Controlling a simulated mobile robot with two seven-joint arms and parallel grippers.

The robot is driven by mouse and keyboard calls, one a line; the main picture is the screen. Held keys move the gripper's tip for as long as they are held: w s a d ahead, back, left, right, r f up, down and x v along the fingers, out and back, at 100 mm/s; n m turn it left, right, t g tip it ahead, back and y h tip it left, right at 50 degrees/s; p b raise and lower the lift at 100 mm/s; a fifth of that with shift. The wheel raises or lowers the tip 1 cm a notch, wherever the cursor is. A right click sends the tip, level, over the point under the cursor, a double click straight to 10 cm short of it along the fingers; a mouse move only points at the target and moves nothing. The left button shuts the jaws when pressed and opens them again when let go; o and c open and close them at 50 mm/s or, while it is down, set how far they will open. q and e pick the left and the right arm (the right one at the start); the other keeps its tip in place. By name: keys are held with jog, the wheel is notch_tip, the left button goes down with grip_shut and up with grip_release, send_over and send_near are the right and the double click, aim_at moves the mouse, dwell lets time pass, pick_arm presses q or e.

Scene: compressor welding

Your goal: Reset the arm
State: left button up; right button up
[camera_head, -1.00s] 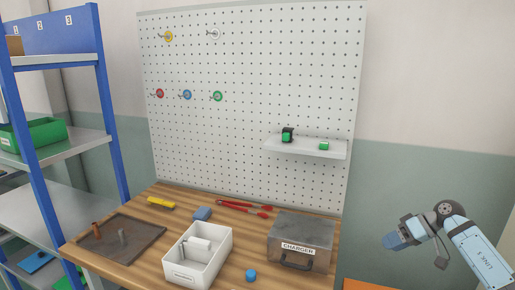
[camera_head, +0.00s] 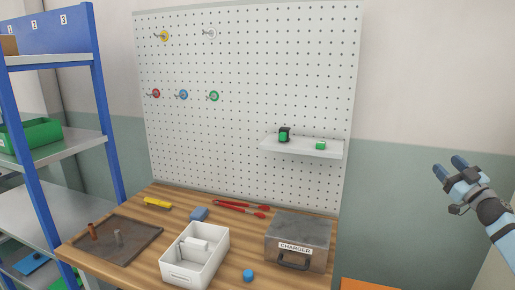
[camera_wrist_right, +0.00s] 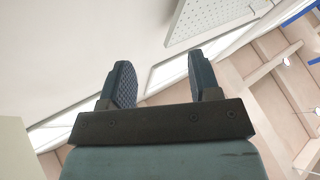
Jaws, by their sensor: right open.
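My right gripper (camera_head: 449,167) is raised at the right side of the head view, in front of the bare wall and to the right of the pegboard. Its two blue-grey fingers point up and to the left and stand apart with nothing between them. In the right wrist view the fingers (camera_wrist_right: 163,80) are also spread and empty, with wall and ceiling behind them. My left gripper is in neither view.
A wooden workbench (camera_head: 215,265) holds a white bin (camera_head: 178,277), a metal charger box (camera_head: 305,231), a dark tray (camera_head: 135,245), red-handled pliers and small items. The pegboard (camera_head: 250,60) has a small shelf (camera_head: 300,149). Blue shelving (camera_head: 92,100) stands left. Space around the right gripper is clear.

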jog(key=d+f+m+g+h, duration=0.3)
jog(key=d+f+g+h, duration=0.2)
jog(key=d+f+h, duration=0.45)
jog(key=s+a+f+g+y, duration=0.1)
jog(key=s+a+f, duration=0.4)
jog(key=a+f, duration=0.4)
jog(key=s+a+f+n+g+y, duration=0.1)
jog(key=s+a+f+y, duration=0.1)
jog(key=s+a+f, duration=0.55)
jog(key=s+a+f+g+y, duration=0.1)
jog(key=s+a+f, duration=0.2)
jog(key=a+f, duration=0.75)
jog(key=s+a+f+m+g+y, duration=0.1)
jog(key=s+a+f, duration=0.2)
jog(key=s+a, duration=0.5)
jog(key=s+a+f+m+g+y, duration=0.15)
jog(key=s+a, duration=0.35)
jog(key=s, duration=0.6)
jog(key=s+a+f, duration=0.4)
jog(key=s+a, duration=0.2)
jog(key=s, duration=0.4)
notch_tip(320, 180, up, 8)
jog(key=p, duration=0.8)
jog(key=shift+w+d+r, duration=0.25)
jog(key=shift+w+d, duration=0.15)
